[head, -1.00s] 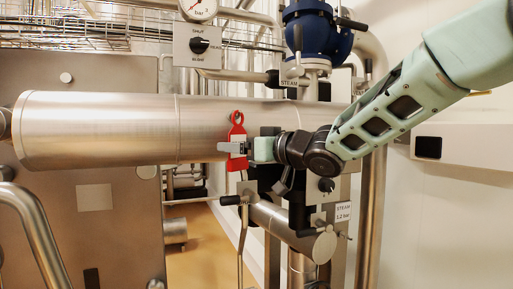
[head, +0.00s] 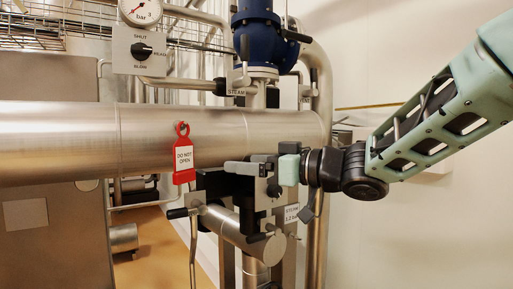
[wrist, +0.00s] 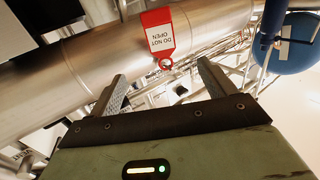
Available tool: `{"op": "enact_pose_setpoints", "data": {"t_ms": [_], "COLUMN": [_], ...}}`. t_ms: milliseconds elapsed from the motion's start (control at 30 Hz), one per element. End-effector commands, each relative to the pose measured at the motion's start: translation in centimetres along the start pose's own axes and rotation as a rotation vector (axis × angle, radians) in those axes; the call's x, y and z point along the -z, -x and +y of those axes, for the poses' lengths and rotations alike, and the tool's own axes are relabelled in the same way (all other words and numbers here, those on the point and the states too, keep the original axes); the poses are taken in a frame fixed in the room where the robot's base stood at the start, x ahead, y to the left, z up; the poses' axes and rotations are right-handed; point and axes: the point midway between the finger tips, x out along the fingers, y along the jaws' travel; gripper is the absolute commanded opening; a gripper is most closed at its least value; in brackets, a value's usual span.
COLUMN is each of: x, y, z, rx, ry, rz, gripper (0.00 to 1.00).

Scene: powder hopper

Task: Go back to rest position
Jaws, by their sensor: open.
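My gripper (head: 252,168) is in front of the pipework, right of centre in the head view, with its fingers pointing left. In the wrist view my gripper (wrist: 160,90) has its two fingers spread apart with nothing between them. My arm reaches in from the right edge. A red tag (head: 183,155) reading "DO NOT OPEN" hangs on the front of the large steel pipe (head: 60,145), to the left of my fingertips and apart from them. The tag also shows in the wrist view (wrist: 158,38), beyond the fingers.
Behind my gripper stand a blue valve body (head: 256,32), a black and grey valve block and a lower steel pipe (head: 240,232). A gauge (head: 141,8) and a selector switch (head: 142,50) are at the upper left. The white wall on the right has free room before it.

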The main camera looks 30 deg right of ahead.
Motion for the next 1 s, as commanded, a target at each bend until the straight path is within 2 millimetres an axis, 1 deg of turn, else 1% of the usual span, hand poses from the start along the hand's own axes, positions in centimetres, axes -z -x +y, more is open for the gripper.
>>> {"op": "enact_pose_setpoints", "data": {"t_ms": [33, 200, 400, 467, 567, 667, 700, 767, 800, 867, 900, 967, 1000], "x": [0.4, 0.2, -0.1, -0.6, -2.8, -7.1, -9.3, -12.9, -15.3, -19.1, -21.5, -25.0, -27.2], "y": [0.3, 0.9, 0.9, 0.6, -0.7, -2.6, -3.3, -4.0, -4.2, -4.0, -3.6, -2.5, -1.6], "z": [0.0, -0.1, -0.1, -0.1, -0.3, -0.9, -1.5, -2.8, -3.8, -5.7, -7.2, -9.6, -11.3], "rx": [-0.002, -0.001, -0.002, -0.009, -0.048, -0.112, -0.138, -0.168, -0.181, -0.188, -0.183, -0.164, -0.145], "ry": [-0.002, 0.000, 0.000, 0.000, 0.001, 0.002, 0.002, 0.002, 0.003, 0.006, 0.009, 0.015, 0.021], "rz": [0.000, 0.002, 0.001, -0.008, -0.055, -0.162, -0.224, -0.333, -0.412, -0.541, -0.632, -0.770, -0.862], "gripper": [0.83, 0.83, 0.83, 0.83, 0.83, 0.83, 0.83, 0.83, 0.83, 0.83, 0.83, 0.83, 0.83]}}
